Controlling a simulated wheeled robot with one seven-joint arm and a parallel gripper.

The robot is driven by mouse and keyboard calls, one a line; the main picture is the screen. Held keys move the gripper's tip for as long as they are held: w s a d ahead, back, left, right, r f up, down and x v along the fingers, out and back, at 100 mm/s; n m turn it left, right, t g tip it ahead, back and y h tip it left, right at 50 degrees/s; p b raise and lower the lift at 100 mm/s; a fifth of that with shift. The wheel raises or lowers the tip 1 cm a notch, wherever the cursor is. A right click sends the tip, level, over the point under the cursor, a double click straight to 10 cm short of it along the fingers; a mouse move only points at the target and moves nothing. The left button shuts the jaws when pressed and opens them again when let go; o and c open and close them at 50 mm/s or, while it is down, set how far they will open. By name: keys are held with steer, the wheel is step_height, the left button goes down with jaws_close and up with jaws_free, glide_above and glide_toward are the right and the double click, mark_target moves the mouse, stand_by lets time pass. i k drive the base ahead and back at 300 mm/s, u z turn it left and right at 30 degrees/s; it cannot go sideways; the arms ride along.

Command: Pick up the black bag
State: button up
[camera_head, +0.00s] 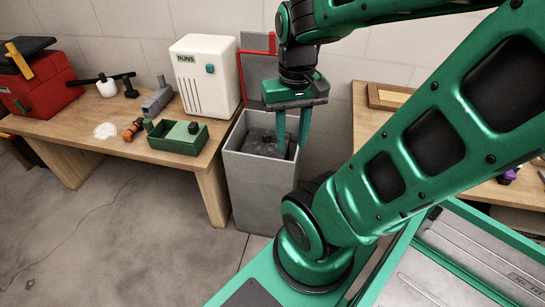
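The black bag (262,143) lies inside a tall grey bin (262,185), below its rim. It looks dark and crumpled, and its lower part is hidden by the bin walls. My gripper (292,148) points down over the right part of the bin opening. Its two green fingers are apart with nothing visible between them. The fingertips are near the bag's right side; I cannot tell if they touch it.
Another wooden table (365,122) stands to the right. The floor at front left is clear.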

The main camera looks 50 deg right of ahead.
mark_target(260, 141)
steer(key=z, duration=2.3)
steer(key=k, duration=0.75)
steer(key=u, duration=1.45)
steer(key=i, duration=1)
